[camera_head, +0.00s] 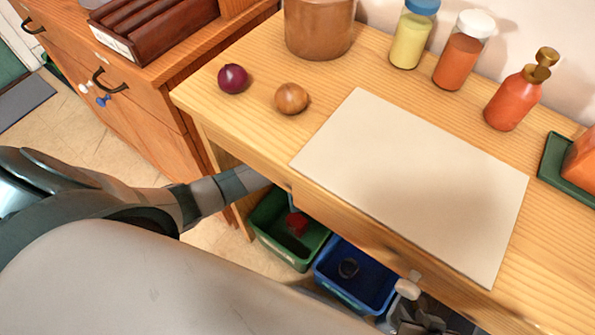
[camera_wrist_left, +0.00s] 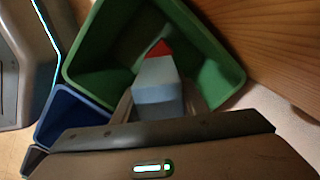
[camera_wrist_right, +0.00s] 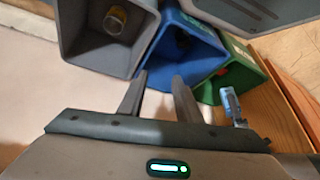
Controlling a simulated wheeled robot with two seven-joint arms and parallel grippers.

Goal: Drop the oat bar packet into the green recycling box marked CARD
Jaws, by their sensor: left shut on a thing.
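The light blue oat bar packet (camera_wrist_left: 158,88) is between the fingers of my left gripper (camera_wrist_left: 160,105), which is shut on it. In the left wrist view the packet shows against the inside of the green box (camera_wrist_left: 207,62). The green box stands on the floor under the table in the head view (camera_head: 268,238); its pale marking is not readable. A red thing (camera_head: 297,222) is inside it. In the right wrist view the packet (camera_wrist_right: 232,106) appears beside the green box (camera_wrist_right: 245,87). My right gripper (camera_wrist_right: 160,85) is open and empty near the boxes.
A blue box (camera_head: 340,282) with a dark round thing in it stands beside the green one. A grey box (camera_wrist_right: 85,48) holds a yellowish thing. The wooden table (camera_head: 240,120) overhangs the boxes. Onions, bottles and a pale board (camera_head: 415,185) lie on top.

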